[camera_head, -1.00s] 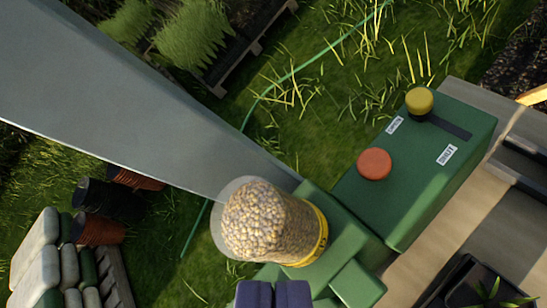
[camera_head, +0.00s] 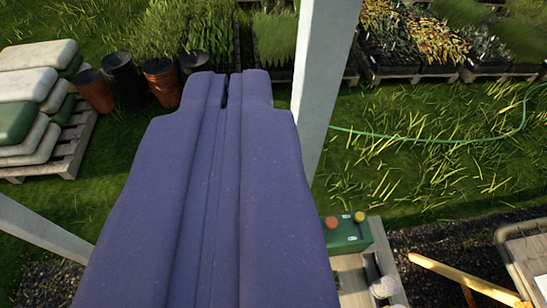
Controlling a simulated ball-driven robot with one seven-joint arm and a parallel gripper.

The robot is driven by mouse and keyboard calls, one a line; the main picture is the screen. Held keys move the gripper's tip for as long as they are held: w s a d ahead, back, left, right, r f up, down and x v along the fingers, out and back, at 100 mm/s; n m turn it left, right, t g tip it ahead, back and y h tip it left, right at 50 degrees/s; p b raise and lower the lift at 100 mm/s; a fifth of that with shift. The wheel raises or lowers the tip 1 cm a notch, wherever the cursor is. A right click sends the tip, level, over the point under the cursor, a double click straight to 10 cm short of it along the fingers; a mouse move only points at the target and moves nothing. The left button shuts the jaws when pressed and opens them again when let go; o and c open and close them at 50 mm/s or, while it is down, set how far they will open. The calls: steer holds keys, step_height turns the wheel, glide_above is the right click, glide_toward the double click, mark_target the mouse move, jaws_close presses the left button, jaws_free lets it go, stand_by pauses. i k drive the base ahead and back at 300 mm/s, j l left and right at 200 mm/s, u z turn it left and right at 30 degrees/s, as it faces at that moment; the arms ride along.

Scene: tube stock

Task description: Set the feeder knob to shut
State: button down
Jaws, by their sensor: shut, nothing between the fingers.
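The green feeder box (camera_head: 343,238) is small in the lower right of the view, to the right of my gripper. On its top are a yellow knob (camera_head: 359,216) and an orange-red button (camera_head: 332,222). Small white labels near them are too small to read. The knob's slot cannot be made out clearly at this size. My gripper (camera_head: 232,78) is large and purple, fills the middle of the view and points away over the grass. Its fingers are shut and empty, well clear of the knob. The feeder's clear grain hopper is not in sight.
A grey post (camera_head: 325,80) rises just right of my gripper. Sacks on a pallet (camera_head: 68,165) and stacked pots (camera_head: 162,80) stand at left. A green hose (camera_head: 430,135) crosses the grass. A yellow wooden piece (camera_head: 465,275) and a table (camera_head: 535,250) are at lower right.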

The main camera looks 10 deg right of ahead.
mark_target(359, 217)
steer(key=k+l+z, duration=0.2)
steer(key=k, duration=0.3)
steer(key=k+l+z, duration=0.25)
steer(key=k, duration=0.3)
steer(key=l, duration=0.1)
